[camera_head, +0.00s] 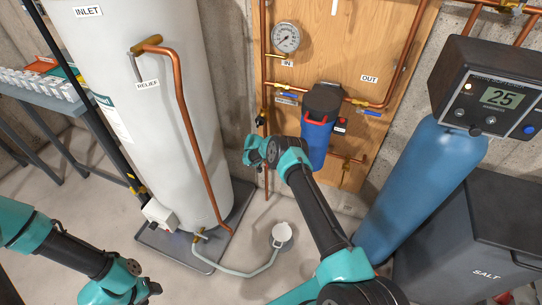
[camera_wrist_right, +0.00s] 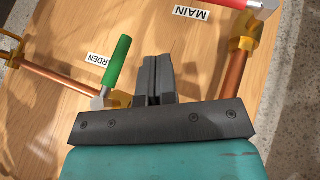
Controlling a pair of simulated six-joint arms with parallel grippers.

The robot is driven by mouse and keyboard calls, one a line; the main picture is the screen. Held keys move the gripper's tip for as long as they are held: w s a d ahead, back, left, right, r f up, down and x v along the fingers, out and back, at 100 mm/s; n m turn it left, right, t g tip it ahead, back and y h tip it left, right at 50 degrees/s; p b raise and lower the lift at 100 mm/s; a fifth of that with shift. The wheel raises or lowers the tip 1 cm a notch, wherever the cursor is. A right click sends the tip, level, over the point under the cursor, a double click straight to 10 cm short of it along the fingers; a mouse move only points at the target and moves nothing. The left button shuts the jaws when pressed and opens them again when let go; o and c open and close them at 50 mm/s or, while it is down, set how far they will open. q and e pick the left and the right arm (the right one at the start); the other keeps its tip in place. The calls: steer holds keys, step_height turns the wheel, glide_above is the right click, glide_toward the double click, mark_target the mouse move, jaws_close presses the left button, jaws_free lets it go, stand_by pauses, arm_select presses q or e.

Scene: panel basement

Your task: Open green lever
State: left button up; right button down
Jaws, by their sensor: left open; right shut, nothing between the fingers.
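The green lever (camera_wrist_right: 117,60) shows in the right wrist view, its green grip slanting up and right from a metal stem at a brass valve. A label reading "RDEN", partly covered, sits beside it. My right gripper (camera_wrist_right: 158,62) is shut and empty, its fingertips just right of the green grip with a small gap in the picture. In the head view my right wrist is in front of the wooden panel's lower left, and I cannot make out the green lever there. My left gripper (camera_head: 153,289) is open and empty at the lower left, far from the panel.
A red lever (camera_wrist_right: 236,3) with a "MAIN" label is at the wrist view's upper right. Copper pipes (camera_wrist_right: 61,82) run along the wooden panel (camera_head: 345,50). A blue filter housing (camera_head: 317,140) stands right of my right wrist. A white tank (camera_head: 130,105) is to the left.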

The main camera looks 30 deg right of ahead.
steer(key=shift+s+d+r, duration=0.1)
steer(key=shift+s+d, duration=0.45)
steer(key=shift+d, duration=0.15)
steer(key=shift+s+d, duration=0.5)
steer(key=shift+d, duration=0.2)
